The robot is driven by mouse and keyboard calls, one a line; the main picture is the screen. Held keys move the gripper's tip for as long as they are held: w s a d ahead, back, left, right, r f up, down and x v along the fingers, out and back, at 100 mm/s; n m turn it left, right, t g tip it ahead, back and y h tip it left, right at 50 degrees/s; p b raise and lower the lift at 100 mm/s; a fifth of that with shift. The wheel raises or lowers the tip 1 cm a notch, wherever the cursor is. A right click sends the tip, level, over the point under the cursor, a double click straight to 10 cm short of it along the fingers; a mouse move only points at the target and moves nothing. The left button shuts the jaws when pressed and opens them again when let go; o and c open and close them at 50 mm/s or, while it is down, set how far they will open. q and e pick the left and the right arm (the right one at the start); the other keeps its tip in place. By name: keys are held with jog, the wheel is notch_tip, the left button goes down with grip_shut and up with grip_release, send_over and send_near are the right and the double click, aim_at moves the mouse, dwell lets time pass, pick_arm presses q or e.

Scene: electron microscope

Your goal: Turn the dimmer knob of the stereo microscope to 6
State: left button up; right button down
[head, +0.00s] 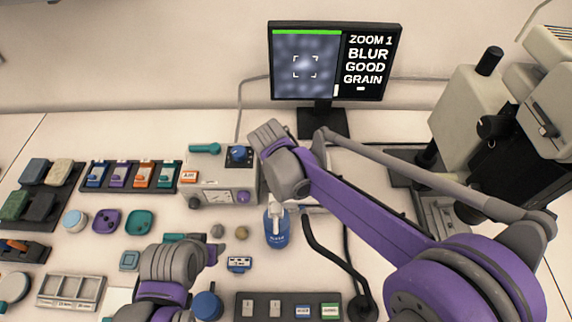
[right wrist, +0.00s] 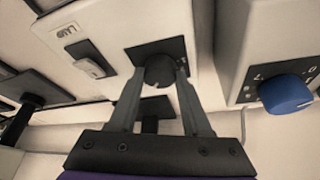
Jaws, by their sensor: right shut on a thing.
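In the right wrist view, a dark round knob (right wrist: 160,71) sits on a black plate on a white housing (right wrist: 113,40). I take it to be the dimmer knob of the stereo microscope. My right gripper (right wrist: 160,82) is shut on it, one finger on each side. No scale number at this knob can be read. In the head view my right arm covers the knob, its gripper and most of the microscope. My left gripper (head: 207,254) is low in the head view, above the table; its fingers are too unclear to judge.
A blue knob (right wrist: 286,93) on another white box stands right of the gripper; it also shows in the head view (head: 238,153). A rocker switch (right wrist: 90,66) is left of the held knob. A blue bottle (head: 277,228) stands below my right arm. The monitor (head: 305,65) reads blur.

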jog(key=shift+a+m+g+h, duration=0.1)
jog(key=shift+m+g+h, duration=0.25)
jog(key=shift+m, duration=1.25)
jog(key=shift+c, duration=1.8)
grip_release()
jog(key=p+v, duration=0.1)
jog(key=v, duration=0.9)
jog(key=shift+s+a+r, duration=0.15)
jog(key=shift+a+r, duration=0.05)
jog(key=shift+r, duration=0.15)
jog(key=shift+d, duration=0.1)
